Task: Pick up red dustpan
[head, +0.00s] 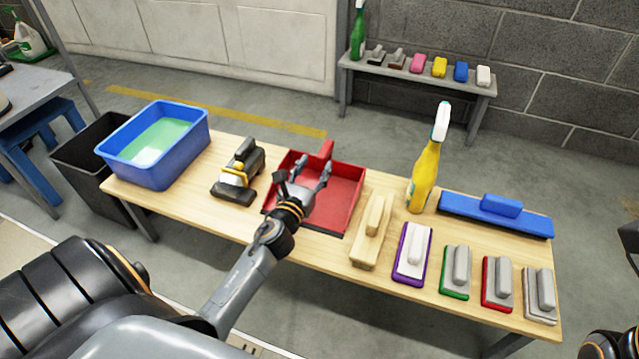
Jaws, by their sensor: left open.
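The red dustpan (346,196) lies on the wooden table, left of the table's middle, with its raised red handle part at its far side. My left gripper (311,168) is over the dustpan with its fingers spread open, pointing toward the handle. No object shows between the fingers. The gripper and wrist hide part of the dustpan's left and middle. I cannot tell whether the fingers touch it. My right gripper does not show; only dark parts of mine appear at the right edge.
Left of the dustpan are a black and yellow tool (238,170) and a blue basin (193,138) of green liquid. To the right are a beige block (371,231), a yellow spray bottle (424,181), a blue pad (470,215) and several handled pads along the front edge.

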